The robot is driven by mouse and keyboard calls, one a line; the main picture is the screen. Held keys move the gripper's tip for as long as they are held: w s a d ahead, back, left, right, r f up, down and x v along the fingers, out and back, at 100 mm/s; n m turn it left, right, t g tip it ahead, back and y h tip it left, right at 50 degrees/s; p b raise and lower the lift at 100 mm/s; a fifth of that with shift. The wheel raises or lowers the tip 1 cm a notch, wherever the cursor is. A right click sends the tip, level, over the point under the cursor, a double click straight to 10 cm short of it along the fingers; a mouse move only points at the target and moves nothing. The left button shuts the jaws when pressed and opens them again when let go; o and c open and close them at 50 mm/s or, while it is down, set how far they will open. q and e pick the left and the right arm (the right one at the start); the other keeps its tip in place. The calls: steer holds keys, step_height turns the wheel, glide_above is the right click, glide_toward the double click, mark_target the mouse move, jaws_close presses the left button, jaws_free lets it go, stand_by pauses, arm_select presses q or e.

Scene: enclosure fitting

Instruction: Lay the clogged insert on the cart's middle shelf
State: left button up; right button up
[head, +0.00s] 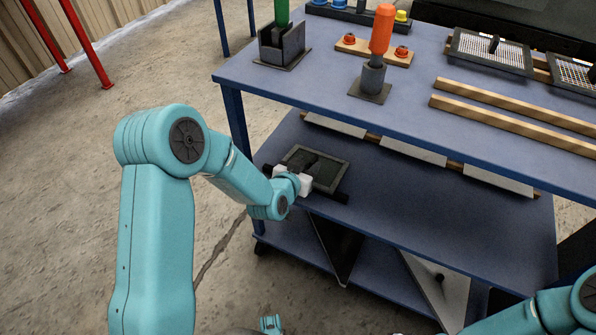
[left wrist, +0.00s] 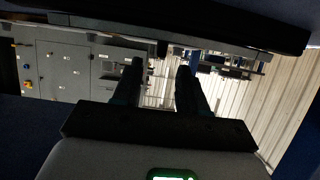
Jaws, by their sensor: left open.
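The clogged insert, a dark rectangular frame with a grey-green face (head: 335,168), lies on the cart's middle shelf (head: 400,205), near its left end. My left gripper (head: 308,163) reaches in from the left, low over the insert. Its jaws are open, with the dark fingers over the frame's near left part. I cannot tell whether they touch the frame. In the left wrist view the two dark fingers (left wrist: 160,85) stand apart with a gap between them. My right gripper is out of view; only part of that arm shows at the lower right.
The blue top shelf (head: 310,92) overhangs the middle shelf. It carries a green-handled tool (head: 282,15), an orange-handled tool (head: 381,30), mesh inserts (head: 490,50) and wooden rails (head: 515,120). Middle-shelf space right of the insert is clear.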

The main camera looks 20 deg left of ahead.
arm_select(q)
steer(key=v, duration=0.8)
steer(key=s+d+f+g+h, duration=0.1)
steer(key=s+d+f+g, duration=0.2)
steer(key=s+f, duration=0.3)
steer(key=s+d+f+n+g+h, duration=0.1)
steer(key=s+d+f+g, duration=0.3)
steer(key=s+f, duration=0.3)
steer(key=s+d+f+n+g+h, duration=0.1)
steer(key=s+d+f+g, duration=0.2)
steer(key=s+f+g, duration=0.3)
steer(key=s+f, duration=0.1)
steer(key=s, duration=0.3)
steer(key=shift+s+d+h+p, duration=0.2)
steer(key=shift+d+h+p, duration=0.1)
steer(key=shift+p, duration=0.1)
steer(key=shift+r, duration=0.1)
